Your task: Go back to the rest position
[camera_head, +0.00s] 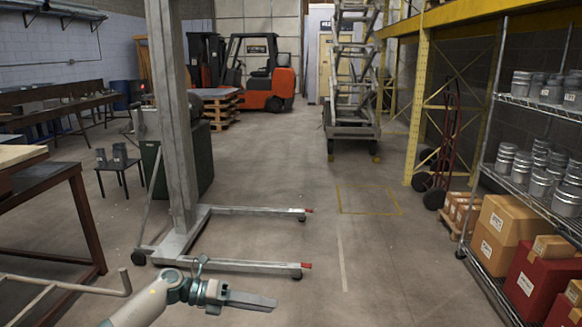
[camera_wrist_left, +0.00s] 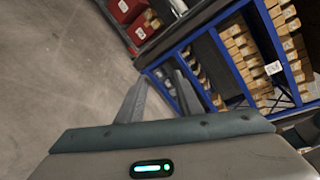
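My left gripper (camera_head: 272,302) reaches in from the bottom left of the head view, over bare floor in front of the lift's legs. In the left wrist view its two fingers (camera_wrist_left: 159,80) stand apart with a clear gap between them and nothing in it. The gripper is open and empty. My right gripper is not in view.
A grey wheeled lift (camera_head: 178,130) stands just ahead, its legs spread rightward. A dark-framed table (camera_head: 52,178) is at left. A metal rack (camera_head: 483,180) with cans and boxes lines the right. Blue shelving (camera_wrist_left: 222,70) shows in the wrist view. Central floor is clear.

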